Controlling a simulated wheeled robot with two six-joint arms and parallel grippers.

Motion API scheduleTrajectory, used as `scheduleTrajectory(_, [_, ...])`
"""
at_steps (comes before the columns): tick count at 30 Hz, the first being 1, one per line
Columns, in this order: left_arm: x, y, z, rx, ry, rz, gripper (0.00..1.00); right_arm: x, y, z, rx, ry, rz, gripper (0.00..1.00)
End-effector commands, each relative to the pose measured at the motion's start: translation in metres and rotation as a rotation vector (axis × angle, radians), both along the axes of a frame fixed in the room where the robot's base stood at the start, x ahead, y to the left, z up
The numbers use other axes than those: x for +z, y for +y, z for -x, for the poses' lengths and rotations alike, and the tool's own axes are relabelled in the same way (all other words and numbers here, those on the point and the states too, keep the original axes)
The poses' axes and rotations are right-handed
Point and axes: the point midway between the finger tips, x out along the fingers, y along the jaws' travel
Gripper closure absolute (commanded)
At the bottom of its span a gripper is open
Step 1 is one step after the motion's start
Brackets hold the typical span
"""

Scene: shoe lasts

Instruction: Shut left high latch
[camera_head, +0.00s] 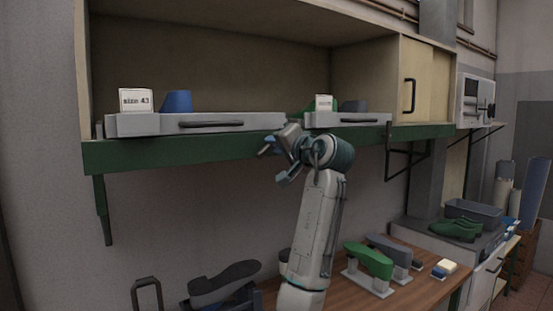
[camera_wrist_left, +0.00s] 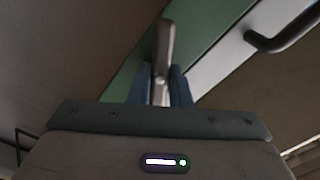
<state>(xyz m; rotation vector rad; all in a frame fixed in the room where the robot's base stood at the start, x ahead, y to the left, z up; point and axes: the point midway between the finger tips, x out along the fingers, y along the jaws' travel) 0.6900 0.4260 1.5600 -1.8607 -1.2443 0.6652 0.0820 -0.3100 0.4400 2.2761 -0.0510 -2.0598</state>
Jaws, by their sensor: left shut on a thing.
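The left high latch is a grey metal lever (camera_wrist_left: 166,45), seen in the left wrist view against the green shelf edge. My left gripper (camera_wrist_left: 161,84) is shut on it, with a blue fingertip on each side of the lever. In the head view my left gripper (camera_head: 277,160) is at the front edge of the green shelf (camera_head: 190,151), between the two grey drawers or trays. Its wrist partly hides the latch there. My right gripper is not in view.
A left grey tray (camera_head: 140,124) bears a "size 43" card (camera_head: 136,100) and a blue block (camera_head: 176,101). A right grey tray (camera_head: 347,119) has a dark handle. Below, a wooden bench (camera_head: 345,296) holds a green last (camera_head: 369,260) and a dark last (camera_head: 224,281).

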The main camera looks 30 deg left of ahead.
Motion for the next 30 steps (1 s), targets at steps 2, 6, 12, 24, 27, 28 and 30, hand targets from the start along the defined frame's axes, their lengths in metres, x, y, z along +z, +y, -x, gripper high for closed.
scheduleTrajectory(2, [-0.006,0.0,0.0,0.0,-0.067,0.03,1.0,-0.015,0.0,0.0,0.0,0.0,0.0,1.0])
scheduleTrajectory(6, [-0.006,0.0,0.0,0.0,-0.19,0.081,1.0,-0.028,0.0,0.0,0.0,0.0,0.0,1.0])
scheduleTrajectory(12, [-0.006,0.0,0.0,-0.001,-0.364,0.153,1.0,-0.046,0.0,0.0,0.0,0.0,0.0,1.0])
scheduleTrajectory(24, [-0.005,0.0,-0.001,0.0,-0.69,0.29,1.0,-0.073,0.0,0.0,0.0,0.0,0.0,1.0])
scheduleTrajectory(27, [-0.004,0.0,-0.001,0.001,-0.755,0.316,1.0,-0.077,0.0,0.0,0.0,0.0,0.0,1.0])
scheduleTrajectory(28, [-0.004,0.0,-0.001,0.001,-0.773,0.323,1.0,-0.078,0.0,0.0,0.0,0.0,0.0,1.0])
scheduleTrajectory(30, [-0.004,0.0,-0.001,0.001,-0.808,0.338,1.0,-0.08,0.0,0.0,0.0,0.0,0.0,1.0])
